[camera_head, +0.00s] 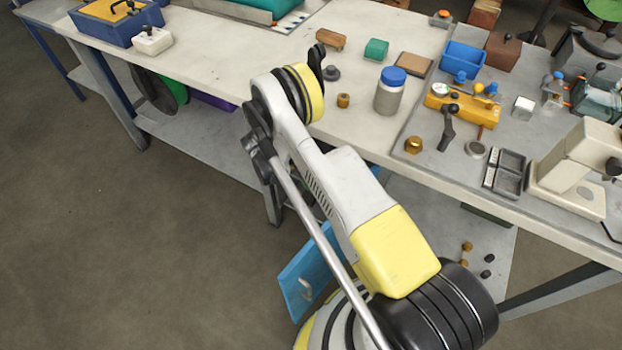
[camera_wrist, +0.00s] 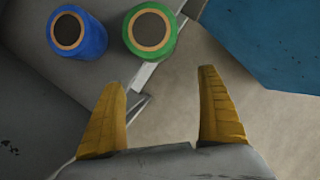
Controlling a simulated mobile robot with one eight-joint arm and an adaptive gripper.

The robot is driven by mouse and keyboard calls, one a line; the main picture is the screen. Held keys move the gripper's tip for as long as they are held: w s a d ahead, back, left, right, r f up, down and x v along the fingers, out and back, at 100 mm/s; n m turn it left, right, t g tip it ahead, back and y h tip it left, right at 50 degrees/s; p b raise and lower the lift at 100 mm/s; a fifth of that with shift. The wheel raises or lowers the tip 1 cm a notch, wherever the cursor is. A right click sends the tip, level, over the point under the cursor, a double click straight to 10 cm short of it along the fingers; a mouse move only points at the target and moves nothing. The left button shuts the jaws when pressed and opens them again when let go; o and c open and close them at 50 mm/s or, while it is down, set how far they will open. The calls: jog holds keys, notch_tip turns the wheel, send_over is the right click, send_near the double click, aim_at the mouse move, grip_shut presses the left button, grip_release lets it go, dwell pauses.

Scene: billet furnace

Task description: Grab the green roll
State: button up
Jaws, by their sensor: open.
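The green roll (camera_wrist: 151,31), with a dark core and tan ring at its end, shows at the top middle of the wrist view. It stands on a grey surface near an edge. My gripper (camera_wrist: 163,78) has its two yellow fingers spread wide with nothing between them. The roll lies ahead of the fingertips and left of the middle of the gap, apart from both fingers. In the head view I cannot clearly make out my gripper or the roll behind my arm.
A blue roll (camera_wrist: 76,32) stands close to the left of the green roll. A blue panel (camera_wrist: 270,40) fills the upper right of the wrist view; a blue panel (camera_head: 310,280) also shows below the workbench (camera_head: 215,70). The bench top holds a blue-capped jar (camera_head: 390,92) and several small items.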

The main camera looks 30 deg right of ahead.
jog(key=shift+s+d, duration=0.15)
jog(key=shift+d, duration=0.45)
jog(key=shift+s+d, duration=0.15)
jog(key=shift+d, duration=0.4)
jog(key=d, duration=0.1)
jog(key=d+b, duration=0.1)
jog(key=d, duration=0.1)
jog(key=s+d+b, duration=0.1)
jog(key=shift+d+f, duration=0.2)
jog(key=shift+f, duration=0.05)
jog(key=shift+d+f+b, duration=0.1)
jog(key=shift+f+b, duration=0.3)
jog(key=shift+r, duration=0.1)
jog(key=c, duration=1.3)
